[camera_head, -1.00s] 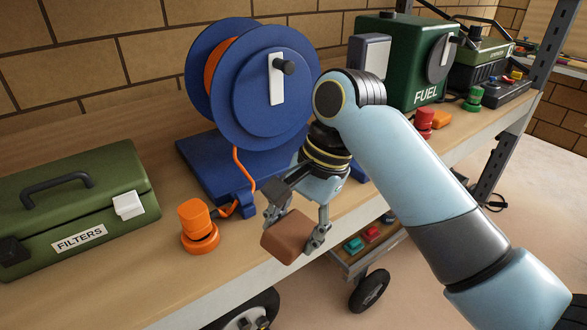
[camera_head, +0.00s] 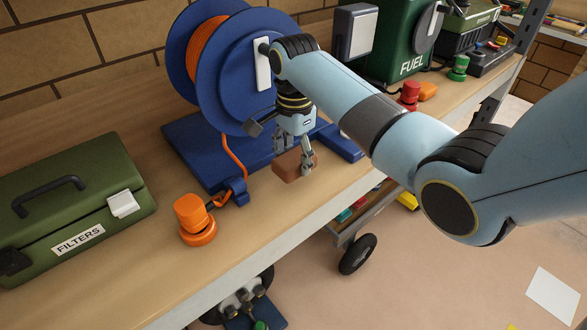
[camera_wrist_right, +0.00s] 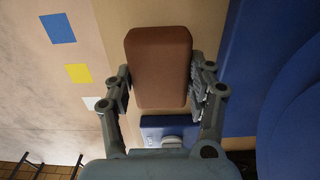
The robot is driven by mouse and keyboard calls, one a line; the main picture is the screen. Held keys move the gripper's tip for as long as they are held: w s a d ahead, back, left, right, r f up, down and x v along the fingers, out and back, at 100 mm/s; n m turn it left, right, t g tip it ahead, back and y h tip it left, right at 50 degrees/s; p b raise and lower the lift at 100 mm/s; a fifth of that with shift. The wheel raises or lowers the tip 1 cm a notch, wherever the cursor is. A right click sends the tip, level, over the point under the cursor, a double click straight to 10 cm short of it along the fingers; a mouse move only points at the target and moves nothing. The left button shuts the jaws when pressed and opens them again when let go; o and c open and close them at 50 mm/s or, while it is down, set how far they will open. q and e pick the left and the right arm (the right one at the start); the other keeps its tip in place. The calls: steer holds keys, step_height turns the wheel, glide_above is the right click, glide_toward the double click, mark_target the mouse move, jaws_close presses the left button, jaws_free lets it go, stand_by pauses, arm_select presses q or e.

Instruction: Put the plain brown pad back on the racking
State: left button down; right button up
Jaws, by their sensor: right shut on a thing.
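The plain brown pad (camera_head: 289,165) is a small block with rounded edges. My right gripper (camera_head: 293,160) is shut on it, with a finger on each side. In the right wrist view the pad (camera_wrist_right: 159,66) sits between the two fingers (camera_wrist_right: 161,88). The pad is over the wooden racking shelf (camera_head: 330,192), beside the blue base of the hose reel. I cannot tell whether its underside touches the shelf. My left gripper is not in view.
The blue reel (camera_head: 228,65) stands close behind the gripper. An orange plug (camera_head: 194,218) and a green FILTERS case (camera_head: 70,205) are to the left. A green FUEL can (camera_head: 400,45) and a red knob (camera_head: 410,95) are to the right. Bare shelf lies along the front edge.

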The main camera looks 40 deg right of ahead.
mark_target(294, 157)
step_height(294, 157, down, 4)
steer(key=shift+w+f, duration=0.1)
steer(key=o, duration=1)
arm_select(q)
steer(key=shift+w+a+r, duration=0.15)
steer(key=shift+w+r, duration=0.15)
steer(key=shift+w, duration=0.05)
arm_select(e)
step_height(294, 157, up, 12)
steer(key=shift+r, duration=0.1)
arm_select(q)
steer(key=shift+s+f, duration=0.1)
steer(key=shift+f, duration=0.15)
